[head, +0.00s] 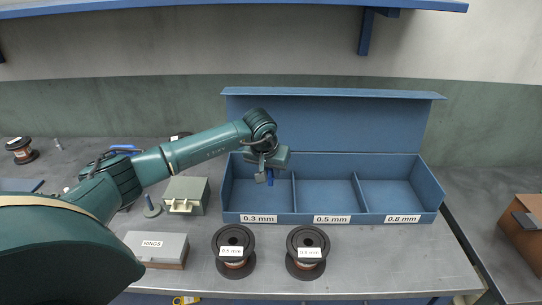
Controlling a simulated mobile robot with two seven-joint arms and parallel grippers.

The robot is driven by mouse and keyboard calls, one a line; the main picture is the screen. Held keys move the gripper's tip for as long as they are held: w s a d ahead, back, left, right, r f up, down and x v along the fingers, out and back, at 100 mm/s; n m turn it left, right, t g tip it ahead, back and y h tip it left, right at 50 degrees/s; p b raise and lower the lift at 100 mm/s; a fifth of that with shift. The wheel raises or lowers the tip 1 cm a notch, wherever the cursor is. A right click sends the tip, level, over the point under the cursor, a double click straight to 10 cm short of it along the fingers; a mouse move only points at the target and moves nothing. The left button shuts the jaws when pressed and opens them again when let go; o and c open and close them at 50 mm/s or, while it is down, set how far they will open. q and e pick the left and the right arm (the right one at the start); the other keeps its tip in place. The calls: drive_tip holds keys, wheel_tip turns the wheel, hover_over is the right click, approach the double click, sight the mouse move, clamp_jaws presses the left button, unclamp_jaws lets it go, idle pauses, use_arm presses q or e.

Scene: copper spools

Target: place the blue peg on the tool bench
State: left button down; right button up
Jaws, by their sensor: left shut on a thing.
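My left gripper (265,174) reaches in from the left and points down. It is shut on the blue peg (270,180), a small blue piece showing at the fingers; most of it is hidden. In the head view, gripper and peg overlap the left compartment, labelled 0.3 mm, of the blue box. I cannot tell whether they are above it or in front of it. The grey tool bench (390,262) spreads under everything, and the peg is held above it. My right gripper is not in view.
The open blue box (332,216) has three compartments that look empty. Two dark spools (234,235) (307,240) stand before it. A RINGS box (157,242) and a grey-green box (188,190) are at left. Bare bench lies at front right.

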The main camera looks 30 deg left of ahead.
sight(270, 185)
use_arm(q)
drive_tip(key=shift+w+a, duration=0.2)
drive_tip(key=shift+w, duration=0.1)
drive_tip(key=shift+s+d+f+b, duration=0.1)
drive_tip(key=shift+f+b, duration=0.4)
drive_tip(key=shift+f, duration=0.2)
wheel_tip(270, 185, down, 4)
drive_tip(key=b, duration=0.2)
drive_tip(key=shift+f+b, duration=0.25)
drive_tip(key=shift+b, duration=0.05)
drive_tip(key=shift+f, duration=0.4)
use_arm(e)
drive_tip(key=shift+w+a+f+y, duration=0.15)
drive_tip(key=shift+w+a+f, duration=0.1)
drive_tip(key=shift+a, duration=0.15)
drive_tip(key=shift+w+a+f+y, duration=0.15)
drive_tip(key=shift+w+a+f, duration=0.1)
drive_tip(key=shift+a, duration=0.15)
use_arm(q)
drive_tip(key=shift+f+b, duration=0.25)
drive_tip(key=shift+b, duration=0.15)
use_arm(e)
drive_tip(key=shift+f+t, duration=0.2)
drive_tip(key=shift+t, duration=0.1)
use_arm(q)
drive_tip(key=c, duration=1.2)
unclamp_jaws()
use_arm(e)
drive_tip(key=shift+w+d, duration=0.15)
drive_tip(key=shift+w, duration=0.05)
